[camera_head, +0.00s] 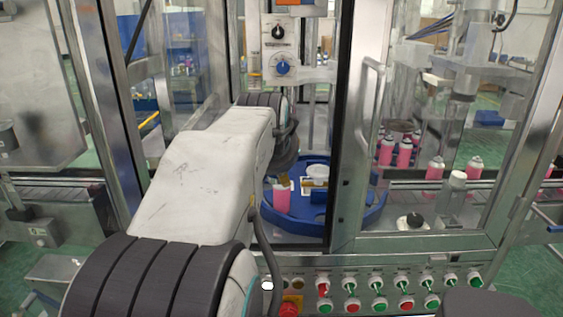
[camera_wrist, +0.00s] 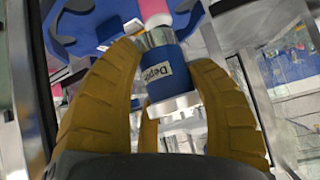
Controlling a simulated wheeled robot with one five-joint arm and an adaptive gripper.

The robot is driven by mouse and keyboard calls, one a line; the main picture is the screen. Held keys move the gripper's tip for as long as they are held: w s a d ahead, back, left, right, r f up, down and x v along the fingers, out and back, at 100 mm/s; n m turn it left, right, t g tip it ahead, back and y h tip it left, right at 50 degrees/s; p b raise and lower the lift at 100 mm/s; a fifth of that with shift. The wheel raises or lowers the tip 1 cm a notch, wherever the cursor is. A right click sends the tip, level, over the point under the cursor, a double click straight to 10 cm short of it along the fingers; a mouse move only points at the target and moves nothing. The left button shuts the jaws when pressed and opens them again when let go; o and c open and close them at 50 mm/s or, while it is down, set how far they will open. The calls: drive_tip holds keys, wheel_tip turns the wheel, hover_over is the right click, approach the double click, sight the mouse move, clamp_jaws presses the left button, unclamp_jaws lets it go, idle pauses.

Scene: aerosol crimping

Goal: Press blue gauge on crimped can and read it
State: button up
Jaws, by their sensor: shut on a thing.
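In the wrist view my gripper (camera_wrist: 168,58) has its yellow ribbed fingers closed around the blue gauge (camera_wrist: 170,76). The gauge has a white label reading "Depth" and a white end towards my palm. A silver band (camera_wrist: 156,37) lies at its far end, in line with a pink can (camera_wrist: 154,11). I cannot tell whether gauge and can are pressed together or only close. In the head view a pink can (camera_head: 280,198) stands on the blue round table (camera_head: 300,228). My arm hides most of my gripper there.
Metal door frames and glass panels stand on both sides of the opening. Several pink cans (camera_head: 404,155) stand behind the right glass. A control box with knobs (camera_head: 281,67) is above the blue table. A panel of red and green buttons (camera_head: 378,302) runs along the front.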

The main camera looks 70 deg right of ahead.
drive_tip(key=s+a+b, duration=0.2)
drive_tip(key=a, duration=0.7)
idle(0.5)
